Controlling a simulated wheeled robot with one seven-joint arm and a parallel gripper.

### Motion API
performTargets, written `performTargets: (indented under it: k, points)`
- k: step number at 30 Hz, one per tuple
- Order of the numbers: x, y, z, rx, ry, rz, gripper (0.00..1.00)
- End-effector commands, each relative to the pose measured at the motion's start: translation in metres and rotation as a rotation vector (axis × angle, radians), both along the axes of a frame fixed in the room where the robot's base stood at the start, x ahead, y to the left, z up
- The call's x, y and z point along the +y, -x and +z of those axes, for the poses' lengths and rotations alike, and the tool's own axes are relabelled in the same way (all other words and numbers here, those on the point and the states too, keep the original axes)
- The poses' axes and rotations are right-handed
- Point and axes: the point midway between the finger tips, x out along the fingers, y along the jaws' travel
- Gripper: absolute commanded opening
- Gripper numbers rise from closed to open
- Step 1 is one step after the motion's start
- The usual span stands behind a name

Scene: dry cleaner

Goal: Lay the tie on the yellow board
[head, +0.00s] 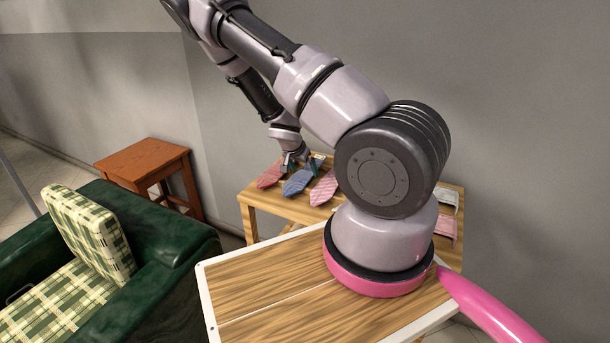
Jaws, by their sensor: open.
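Three ties lie side by side on a wooden table (249,198) against the wall: a red one (270,175), a blue one (297,183) and a pink striped one (324,188). My gripper (300,167) is open, at the upper end of the blue tie, close above the table. The view is too small to tell whether its fingers touch a tie. I cannot make out a yellow board; my arm hides the middle of the table.
Folded white cloth (447,196) and pink cloth (446,228) lie at the table's right end. A brown wooden stool (143,157) stands left of the table. A green armchair (155,236) with a plaid cushion (90,235) is at the left. A grey wall is behind.

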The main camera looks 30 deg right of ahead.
Motion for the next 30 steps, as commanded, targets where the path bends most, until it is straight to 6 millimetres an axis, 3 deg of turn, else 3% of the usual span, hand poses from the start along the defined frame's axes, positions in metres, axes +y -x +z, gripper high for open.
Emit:
performTargets:
  k: [7, 8, 13, 15, 23, 30]
  points:
    - [-0.001, -0.001, -0.002, 0.0, 0.0, 0.0, 1.0]
    - [-0.001, -0.001, -0.002, 0.0, 0.0, 0.0, 0.92]
    - [-0.001, -0.001, -0.002, 0.0, 0.0, 0.0, 0.27]
    - [-0.001, -0.001, -0.002, 0.0, 0.0, 0.0, 0.14]
    - [0.0, -0.001, 0.001, -0.001, -0.001, 0.0, 0.14]
    - [0.0, -0.002, 0.024, -0.005, -0.003, -0.001, 0.14]
